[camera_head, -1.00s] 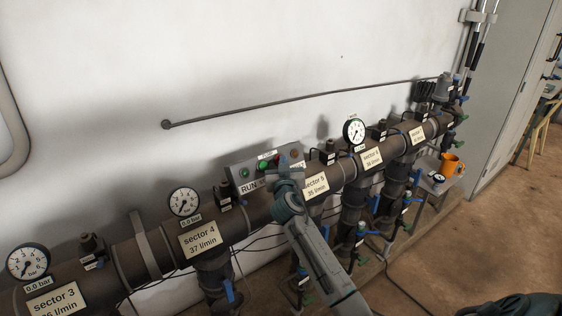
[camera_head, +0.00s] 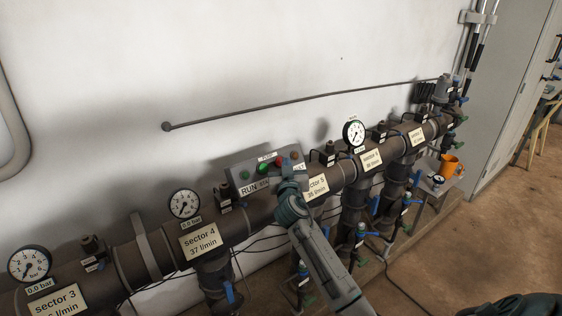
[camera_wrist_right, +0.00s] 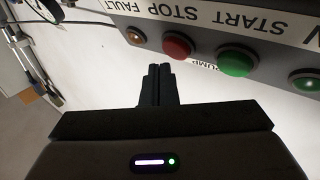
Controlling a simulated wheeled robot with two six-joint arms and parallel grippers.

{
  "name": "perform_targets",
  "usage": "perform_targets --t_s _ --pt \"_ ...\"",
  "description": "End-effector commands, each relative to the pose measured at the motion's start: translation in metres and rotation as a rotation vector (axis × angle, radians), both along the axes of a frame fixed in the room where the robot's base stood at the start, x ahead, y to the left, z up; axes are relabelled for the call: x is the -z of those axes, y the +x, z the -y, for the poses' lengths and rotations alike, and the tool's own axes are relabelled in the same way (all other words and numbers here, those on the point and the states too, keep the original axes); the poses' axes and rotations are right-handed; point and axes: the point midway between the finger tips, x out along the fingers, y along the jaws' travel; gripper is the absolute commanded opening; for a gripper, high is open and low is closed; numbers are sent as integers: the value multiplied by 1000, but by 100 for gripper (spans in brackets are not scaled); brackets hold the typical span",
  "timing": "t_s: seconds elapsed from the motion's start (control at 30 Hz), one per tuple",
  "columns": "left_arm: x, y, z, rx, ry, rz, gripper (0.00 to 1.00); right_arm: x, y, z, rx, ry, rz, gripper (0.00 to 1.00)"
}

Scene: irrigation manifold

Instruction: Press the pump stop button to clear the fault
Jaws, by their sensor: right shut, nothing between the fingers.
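The grey pump control box (camera_head: 240,182) is mounted above the manifold pipe. Its red stop button (camera_head: 281,161) sits between the green start button (camera_head: 263,167) and the fault lamp (camera_head: 295,157). In the right wrist view the labels appear upside down; the red stop button (camera_wrist_right: 177,45) shows clearly, with the green start button (camera_wrist_right: 236,62) to its right and the amber fault lamp (camera_wrist_right: 136,37) to its left. My right gripper (camera_head: 291,168) is shut and empty in front of the box. Its fingertips (camera_wrist_right: 160,71) appear just below the stop button, with no contact visible. My left gripper is not in view.
The dark manifold pipe (camera_head: 262,209) runs diagonally below the box, with gauges such as the sector 4 gauge (camera_head: 184,204). Valves and cables hang below.

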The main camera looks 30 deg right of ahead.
Motion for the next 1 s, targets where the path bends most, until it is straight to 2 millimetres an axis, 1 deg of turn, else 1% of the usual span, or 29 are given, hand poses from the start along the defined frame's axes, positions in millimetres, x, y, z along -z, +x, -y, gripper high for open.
perform_targets --t_s 0.27,0.5,0.7,0.8,1.0 --pt "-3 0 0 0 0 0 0 -3 -3 0 0 0 1 0" --pt "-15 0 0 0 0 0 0 -16 -23 1 -1 -1 0 0" --pt "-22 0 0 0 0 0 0 -24 -39 3 0 -2 0 0" --pt "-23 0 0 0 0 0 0 -25 -43 3 -1 0 1 0" --pt "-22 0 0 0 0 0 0 -25 -43 3 -1 0 1 0"
